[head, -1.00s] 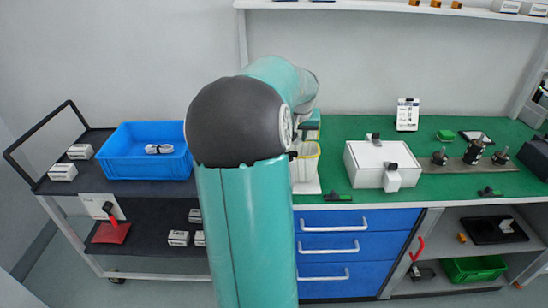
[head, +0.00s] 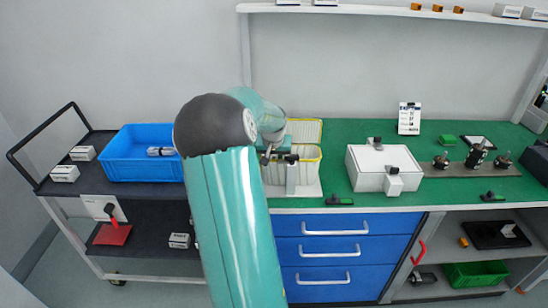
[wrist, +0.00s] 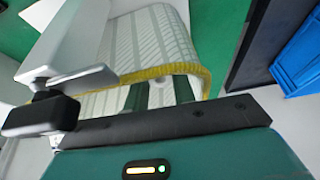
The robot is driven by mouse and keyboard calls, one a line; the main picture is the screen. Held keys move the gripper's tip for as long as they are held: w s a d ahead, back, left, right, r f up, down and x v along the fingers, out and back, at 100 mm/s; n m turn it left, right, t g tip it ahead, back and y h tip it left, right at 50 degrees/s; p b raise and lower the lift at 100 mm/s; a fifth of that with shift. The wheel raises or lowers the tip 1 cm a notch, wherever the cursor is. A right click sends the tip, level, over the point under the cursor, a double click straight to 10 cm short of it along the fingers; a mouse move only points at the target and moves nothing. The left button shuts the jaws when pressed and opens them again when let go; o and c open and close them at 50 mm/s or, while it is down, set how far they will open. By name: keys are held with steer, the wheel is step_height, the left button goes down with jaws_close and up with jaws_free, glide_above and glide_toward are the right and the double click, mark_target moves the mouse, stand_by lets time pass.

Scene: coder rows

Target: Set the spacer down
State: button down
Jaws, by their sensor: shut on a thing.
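My gripper (head: 274,153) is at the yellow-rimmed white bin (head: 308,134), at its left rim as the head view shows it. In the wrist view the bin's ribbed wall and yellow rim (wrist: 160,75) lie just beyond the dark bar of my gripper. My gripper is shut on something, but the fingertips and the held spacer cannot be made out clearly. A pale post with a black end (wrist: 40,116) shows at the left of the wrist view. I cannot tell whether my gripper touches the bin.
A blue tote (head: 140,168) stands on the black cart at the left. A white lidded box (head: 384,160) stands right of the bin on the green bench (head: 340,130). Small black-and-green parts (head: 338,200) lie near the bench's front edge. Some green surface between bin and box is clear.

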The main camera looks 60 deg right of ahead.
steer(key=shift+f, duration=0.4)
steer(key=shift+f, duration=0.2)
steer(key=c, duration=1.4)
jaws_free()
steer(key=shift+c, duration=0.2)
steer(key=shift+r, duration=0.3)
steer(key=v, duration=1.2)
steer(key=shift+r, duration=0.3)
